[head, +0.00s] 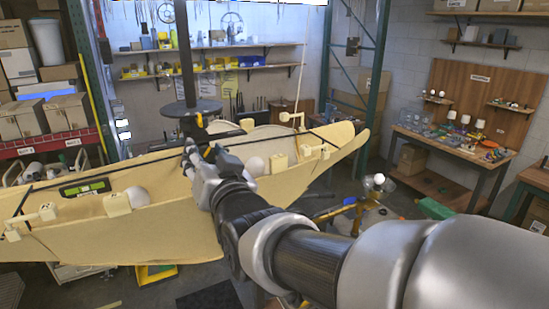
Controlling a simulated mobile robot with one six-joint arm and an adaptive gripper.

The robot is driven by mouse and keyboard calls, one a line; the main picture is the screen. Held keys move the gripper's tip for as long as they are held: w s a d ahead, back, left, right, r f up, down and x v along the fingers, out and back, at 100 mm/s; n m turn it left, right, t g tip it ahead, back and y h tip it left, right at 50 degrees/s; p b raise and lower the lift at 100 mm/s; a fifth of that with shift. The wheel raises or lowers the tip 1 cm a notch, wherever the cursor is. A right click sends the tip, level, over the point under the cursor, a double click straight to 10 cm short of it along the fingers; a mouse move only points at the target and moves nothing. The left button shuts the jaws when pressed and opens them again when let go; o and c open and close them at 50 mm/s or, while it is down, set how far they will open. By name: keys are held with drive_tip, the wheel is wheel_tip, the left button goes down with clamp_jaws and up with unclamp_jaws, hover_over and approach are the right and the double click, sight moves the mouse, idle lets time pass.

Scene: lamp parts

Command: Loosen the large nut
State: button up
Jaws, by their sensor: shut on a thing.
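A large cream lamp body (140,228) with several pale bulbs and small tan blocks hangs across the left and middle of the head view. A dark vertical rod (184,60) with a round black disc (190,107) comes down to its centre. My gripper (192,150) is at this centre, just below the disc, with its fingers shut on a part there. That part appears to be the large nut, but my gripper and wrist hide most of it, so its thread and how tight it sits cannot be seen.
A green level (85,188) lies on the lamp body at left. A workbench (450,150) with small lamp parts stands at right. A yellow stand with a white bulb (379,179) is right of my arm. Shelves (210,66) line the back wall.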

drive_tip(key=shift+f+m+b, duration=0.15)
drive_tip(key=shift+m+b, duration=1.05)
drive_tip(key=shift+b, duration=0.45)
drive_tip(key=o, duration=1.1)
drive_tip(key=shift+c, duration=0.2)
